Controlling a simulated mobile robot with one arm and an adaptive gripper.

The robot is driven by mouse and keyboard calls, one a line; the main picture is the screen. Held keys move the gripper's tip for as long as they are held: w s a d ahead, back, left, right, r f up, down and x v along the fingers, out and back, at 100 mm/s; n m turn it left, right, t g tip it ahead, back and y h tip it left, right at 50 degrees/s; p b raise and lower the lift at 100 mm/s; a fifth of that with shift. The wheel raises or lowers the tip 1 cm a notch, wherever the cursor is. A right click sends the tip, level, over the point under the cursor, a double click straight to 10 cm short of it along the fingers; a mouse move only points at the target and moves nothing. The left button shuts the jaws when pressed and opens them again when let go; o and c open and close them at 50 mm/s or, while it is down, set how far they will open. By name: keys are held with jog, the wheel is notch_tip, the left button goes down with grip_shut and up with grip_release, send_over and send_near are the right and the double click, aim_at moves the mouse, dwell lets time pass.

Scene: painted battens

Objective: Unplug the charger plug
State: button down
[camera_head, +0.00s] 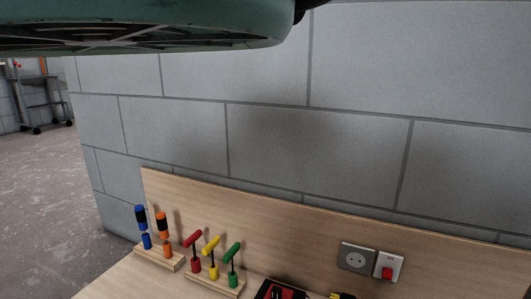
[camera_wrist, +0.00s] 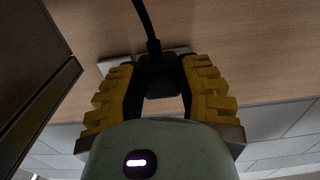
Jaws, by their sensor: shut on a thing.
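In the wrist view, my gripper (camera_wrist: 157,72) has its yellow-and-black fingers on either side of a black charger plug (camera_wrist: 159,80) and is shut on it. A black cable (camera_wrist: 144,22) runs from the plug toward the top of the picture. A pale plate (camera_wrist: 108,66) on the wooden board shows behind the plug and fingers. The plug's front is hidden, so I cannot tell whether its pins are in a socket. In the head view, a grey socket (camera_head: 356,257) with nothing plugged in sits on the board. My gripper cannot be made out with certainty there.
Next to the socket is a white switch plate with a red rocker (camera_head: 388,267). Coloured tools stand in wooden holders (camera_head: 161,256) (camera_head: 215,284) at the lower left. A red-and-black item (camera_head: 281,291) is cut by the bottom edge. The block wall (camera_head: 270,140) rises behind.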

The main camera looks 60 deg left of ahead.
jog(key=shift+f+b, duration=0.7)
jog(key=shift+f, duration=0.2)
jog(key=c, duration=0.6)
grip_release()
jog(key=shift+r, duration=0.1)
jog(key=shift+r, duration=0.2)
